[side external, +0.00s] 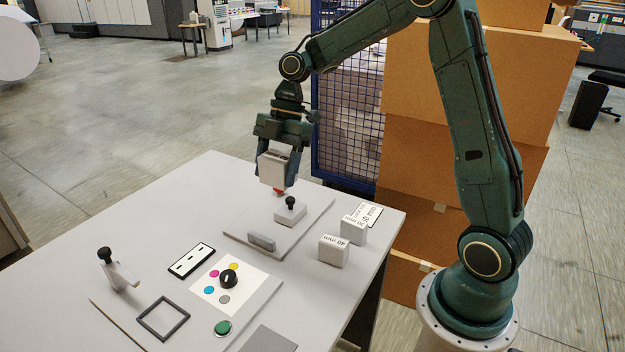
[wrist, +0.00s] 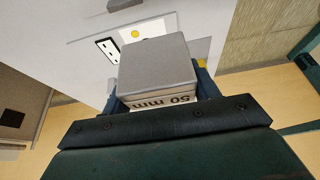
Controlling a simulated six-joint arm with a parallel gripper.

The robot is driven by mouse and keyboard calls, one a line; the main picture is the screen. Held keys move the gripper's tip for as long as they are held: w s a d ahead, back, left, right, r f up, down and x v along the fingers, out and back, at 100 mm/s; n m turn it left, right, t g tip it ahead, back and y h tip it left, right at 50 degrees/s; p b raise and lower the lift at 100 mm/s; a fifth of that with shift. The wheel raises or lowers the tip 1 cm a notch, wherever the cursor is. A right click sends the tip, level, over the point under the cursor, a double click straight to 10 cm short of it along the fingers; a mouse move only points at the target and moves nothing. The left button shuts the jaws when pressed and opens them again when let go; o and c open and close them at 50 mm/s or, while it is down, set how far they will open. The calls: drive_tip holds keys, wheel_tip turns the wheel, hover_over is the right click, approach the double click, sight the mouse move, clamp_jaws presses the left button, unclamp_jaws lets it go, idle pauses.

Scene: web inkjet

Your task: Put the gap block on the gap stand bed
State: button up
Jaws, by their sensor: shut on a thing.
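My gripper (side external: 279,172) is shut on a grey block with "50 mm" on it (wrist: 157,64), which I take for the gap block. In the side view the block (side external: 272,167) is between the fingers, above the far part of the gap stand bed (side external: 303,222), a flat grey plate. A small red part (side external: 278,190) shows just under the block; I cannot tell whether they touch. A grey piece with a black knob (side external: 290,211) and a low grey bar (side external: 262,242) stand on the plate. The wrist view does not show the plate clearly.
A card with coloured dots (side external: 215,294), a green button (side external: 222,328) and a square frame (side external: 163,319) are nearer. Cardboard boxes (side external: 430,160) stand behind.

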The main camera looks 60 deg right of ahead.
drive_tip(key=w+d, duration=0.3)
drive_tip(key=w, duration=0.3)
drive_tip(key=shift+f, duration=0.15)
wheel_tip(320, 180, down, 16)
drive_tip(key=shift+r, duration=0.2)
idle(0.4)
drive_tip(key=shift+f, duration=0.1)
drive_tip(key=shift+f, duration=2.05)
drive_tip(key=shift+f, duration=0.15)
drive_tip(key=o, duration=1.1)
drive_tip(key=shift+c, duration=0.2)
